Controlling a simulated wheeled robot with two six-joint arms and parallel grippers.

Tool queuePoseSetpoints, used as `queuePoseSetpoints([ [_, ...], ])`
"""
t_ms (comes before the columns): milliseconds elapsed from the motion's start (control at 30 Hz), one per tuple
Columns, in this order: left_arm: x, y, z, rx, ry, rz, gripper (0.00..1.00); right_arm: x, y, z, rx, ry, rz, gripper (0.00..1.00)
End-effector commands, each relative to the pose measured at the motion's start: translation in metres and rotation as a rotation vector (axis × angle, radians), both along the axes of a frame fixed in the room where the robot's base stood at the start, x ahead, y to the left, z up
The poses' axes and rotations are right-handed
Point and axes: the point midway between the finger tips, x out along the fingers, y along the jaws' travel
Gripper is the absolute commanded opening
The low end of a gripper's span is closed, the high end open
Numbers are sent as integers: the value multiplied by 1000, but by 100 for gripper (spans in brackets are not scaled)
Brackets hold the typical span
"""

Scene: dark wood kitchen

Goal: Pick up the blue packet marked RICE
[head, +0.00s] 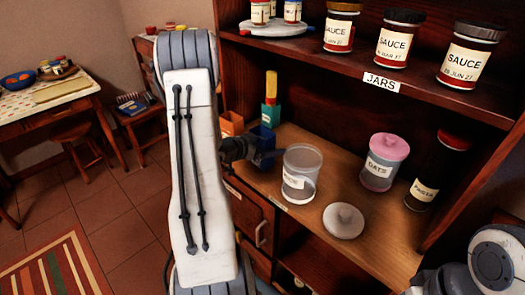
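My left gripper (266,156) is at the end of the white arm, over the left part of the wooden counter. A pale round lid (343,220) lies on the counter in front of the jar. Only a link of my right arm shows at the lower right; its gripper is out of view.
A pink-lidded OATS jar (380,163) and a dark labelled jar (433,175) stand right on the counter. SAUCE jars (393,38) fill the shelf above. A table (45,100) stands far left.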

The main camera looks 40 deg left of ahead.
Motion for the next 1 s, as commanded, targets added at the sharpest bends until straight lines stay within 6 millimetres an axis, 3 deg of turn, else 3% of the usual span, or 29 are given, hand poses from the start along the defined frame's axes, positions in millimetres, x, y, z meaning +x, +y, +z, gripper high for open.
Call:
queuePoseSetpoints([
  [167, 0, 0, 0, 0, 0, 0, 100, 0, 0, 0, 0, 0, 0, 67],
  [200, 0, 0, 0, 0, 0, 0, 92, 0, 0, 0, 0, 0, 0, 67],
  [333, 0, 0, 0, 0, 0, 0, 43, 0, 0, 0, 0, 0, 0, 67],
  [400, 0, 0, 1, 1, -2, 1, 23, 0, 0, 0, 0, 0, 0, 67],
  [1000, 1, 0, 13, 2, -3, 0, 24, 0, 0, 2, 0, 0, 0, 67],
])
